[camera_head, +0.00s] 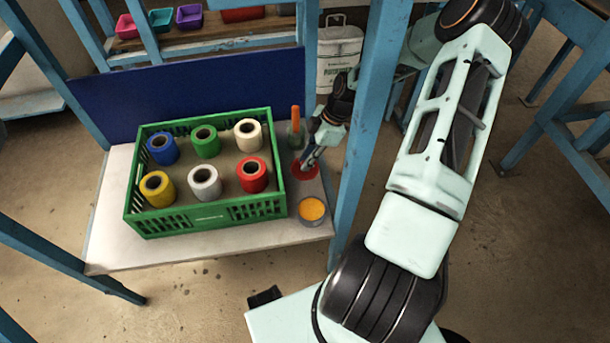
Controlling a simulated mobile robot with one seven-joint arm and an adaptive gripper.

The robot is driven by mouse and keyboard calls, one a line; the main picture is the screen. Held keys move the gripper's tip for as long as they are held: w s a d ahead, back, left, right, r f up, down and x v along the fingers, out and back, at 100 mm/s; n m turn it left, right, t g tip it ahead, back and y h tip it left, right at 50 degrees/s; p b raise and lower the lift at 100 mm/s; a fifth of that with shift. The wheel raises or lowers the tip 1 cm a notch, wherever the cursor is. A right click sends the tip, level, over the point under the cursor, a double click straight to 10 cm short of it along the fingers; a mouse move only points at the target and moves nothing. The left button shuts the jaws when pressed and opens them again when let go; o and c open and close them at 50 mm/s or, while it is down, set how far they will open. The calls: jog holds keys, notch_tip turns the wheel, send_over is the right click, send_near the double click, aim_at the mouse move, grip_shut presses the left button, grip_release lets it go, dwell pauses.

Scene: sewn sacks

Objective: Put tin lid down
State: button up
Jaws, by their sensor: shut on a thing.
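My gripper (308,163) reaches in from the upper right, past the blue post, to the right end of the white table. It is shut, with its fingertips at a small red disc, which looks like the tin lid (302,175). The fingers cover part of the disc. I cannot tell whether it touches the surface below. A round grey tin with an orange-yellow inside or top (312,209) stands just in front of it, near the table's front right corner.
A green crate (205,220) with several coloured spools stands left of my gripper. A bottle with an orange top (295,122) stands behind the lid. A blue post (358,130) rises close on the right. A blue panel (190,95) backs the table (115,245).

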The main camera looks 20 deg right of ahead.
aim_at(306, 173)
notch_tip(306, 173, down, 6)
jog(key=shift+f+b, duration=0.25)
jog(key=shift+b, duration=0.45)
jog(key=shift+f, duration=0.2)
jog(key=o, duration=0.7)
jog(key=shift+r, duration=0.15)
jog(key=p+v, duration=0.3)
jog(key=v, duration=0.9)
jog(key=shift+r, duration=0.1)
